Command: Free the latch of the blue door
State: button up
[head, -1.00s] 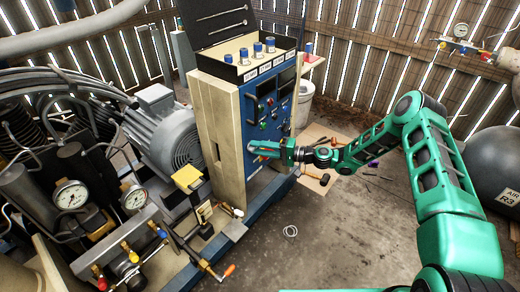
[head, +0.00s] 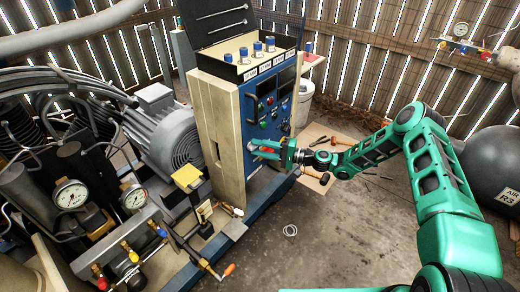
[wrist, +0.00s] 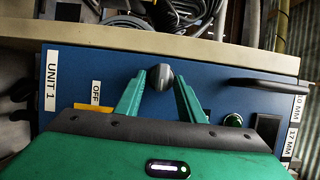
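The blue door (head: 254,125) is the front panel of the beige control cabinet, and it looks shut. In the wrist view the blue door (wrist: 215,75) carries the labels UNIT 1 and OFF. A dark grey latch knob (wrist: 160,77) stands out from it. My gripper (head: 260,149) is at the lower part of the door. In the wrist view my gripper (wrist: 160,82) has its fingertips apart, one on each side of the knob. Small gaps seem to show, and contact is not clear. The knob is hidden in the head view.
A black bar handle (wrist: 268,86) and a green button (wrist: 233,120) are on the door to the right in the wrist view. A grey motor (head: 165,130) stands left of the cabinet. Tools lie on a board (head: 325,140) behind my wrist. The floor in front is mostly clear.

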dwell(0.3)
jog(key=v, duration=1.1)
jog(key=shift+w, duration=0.1)
jog(key=s+d+r+n+g+h, duration=0.1)
jog(key=s+d+r+g+h, duration=0.2)
jog(key=s+d+r+h, duration=0.65)
jog(key=s+d+r+n+g+h, duration=0.15)
jog(key=s+d+r+h, duration=0.45)
jog(key=s+d, duration=0.6)
jog(key=s+d+r+m+h, duration=0.1)
jog(key=s+d+r, duration=0.4)
jog(key=s, duration=0.6)
jog(key=s+d+r+m, duration=0.4)
jog(key=s+r, duration=0.3)
jog(key=s, duration=0.5)
jog(key=shift+s+d+h, duration=0.25)
jog(key=shift+d+h, duration=0.1)
jog(key=shift+d, duration=0.35)
